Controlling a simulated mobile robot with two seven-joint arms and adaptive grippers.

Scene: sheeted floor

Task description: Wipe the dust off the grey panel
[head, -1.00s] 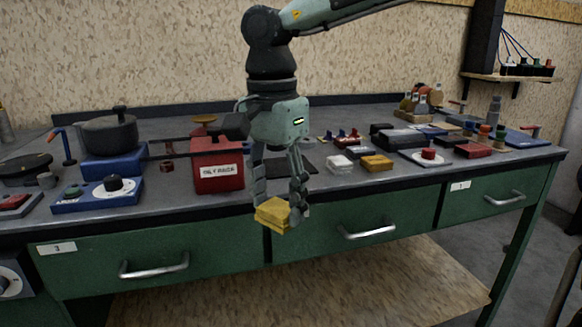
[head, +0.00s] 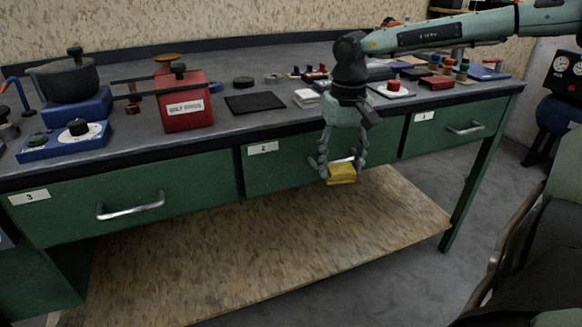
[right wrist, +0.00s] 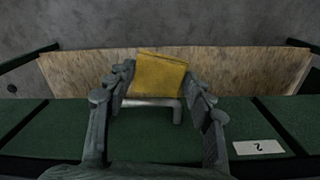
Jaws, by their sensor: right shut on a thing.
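My right gripper (head: 341,165) points down in front of the bench's middle drawer. It is shut on a yellow sponge-like block (head: 342,175), held below the bench top and clear of it. In the right wrist view the yellow block (right wrist: 157,75) sits between the two fingers, above the drawer handle in the picture. A flat, dark grey square panel (head: 255,103) lies on the bench top, left of the gripper and apart from it. Dust on it cannot be made out. My left gripper is not in view.
A red box (head: 184,107) stands left of the panel, with a pot (head: 65,80) on a blue base farther left. White pads (head: 306,98) lie to its right. The green drawer (head: 270,165) has a handle behind my gripper. A wooden shelf (head: 240,240) lies below.

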